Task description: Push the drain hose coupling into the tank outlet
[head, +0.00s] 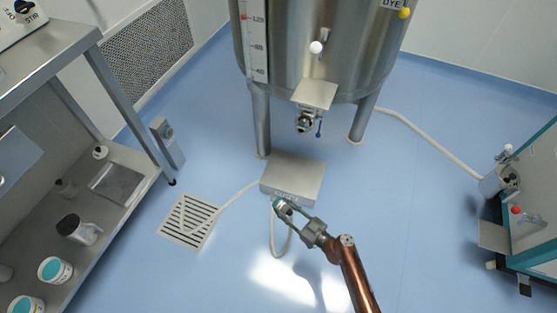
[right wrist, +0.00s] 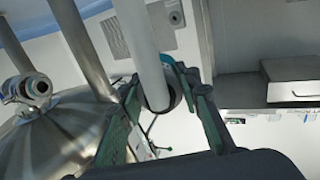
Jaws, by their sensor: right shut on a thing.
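The steel tank (head: 330,65) stands on legs at the back centre. Its outlet (head: 305,122), with a blue-handled valve, hangs low at its front; an outlet fitting also shows at the left of the right wrist view (right wrist: 30,88). My right gripper (head: 287,207) is shut on the drain hose coupling (head: 279,202), below and in front of the outlet and clearly apart from it. In the right wrist view, the coupling (right wrist: 162,97) sits between the green fingers, with the pale hose (right wrist: 143,45) running from it. My left gripper is not in view.
A grey box (head: 293,172) sits on the floor below the outlet. A floor drain grate (head: 188,221) lies to the left, with pale hose reaching it. A steel shelf (head: 100,215) with jars is at left. A teal-framed machine (head: 530,205) is at right.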

